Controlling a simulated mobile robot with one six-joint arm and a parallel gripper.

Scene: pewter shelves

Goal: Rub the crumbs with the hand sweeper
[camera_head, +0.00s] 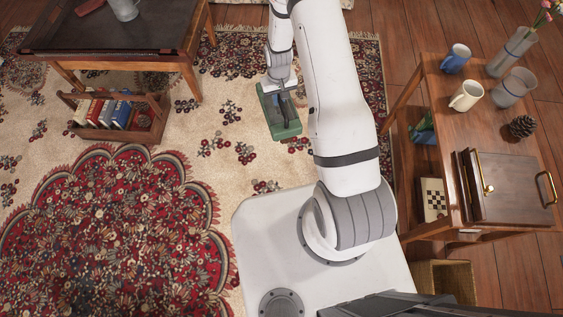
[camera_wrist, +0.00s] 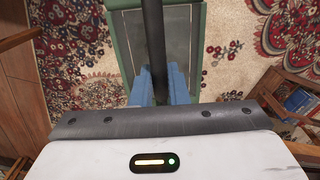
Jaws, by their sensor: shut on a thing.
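The hand sweeper (camera_head: 287,129) is a green, box-like tool with a dark handle, held over the patterned rug. In the wrist view the sweeper (camera_wrist: 121,42) shows a green frame, a grey-green panel and the dark upright handle. My gripper (camera_head: 284,91) is shut on the handle; in the wrist view its blue fingers (camera_wrist: 158,84) stand either side of it. I cannot make out any crumbs in either view. The head view shows the sweeper apart from the tables, and I cannot tell its exact height.
A dark-topped wooden table (camera_head: 100,40) with a grey jug (camera_head: 124,9) stands upper left. A wooden book caddy (camera_head: 84,130) is beside it on the rug. At right, a wooden side table (camera_head: 440,85) holds mugs, glass vessels, a pinecone (camera_head: 522,127) and a wooden box (camera_head: 510,190).

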